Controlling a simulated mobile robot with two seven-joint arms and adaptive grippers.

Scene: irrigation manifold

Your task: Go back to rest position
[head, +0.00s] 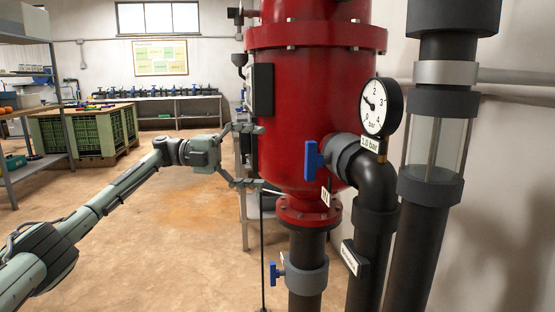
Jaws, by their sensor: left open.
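My left arm comes in from the left, and its gripper (257,157) is open with its two fingers spread wide, one above the other. The fingertips show in front of or close beside the left side of the red tank (310,100); I cannot tell whether they touch it. Nothing shows between the fingers. My right gripper is not in view.
A blue-handled valve (313,160) and a pressure gauge (381,106) sit on black pipes at the right. A lower blue valve handle (275,273) is near the floor. Green crates (75,135) and a shelf (60,110) stand at the left. The floor (165,240) is clear.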

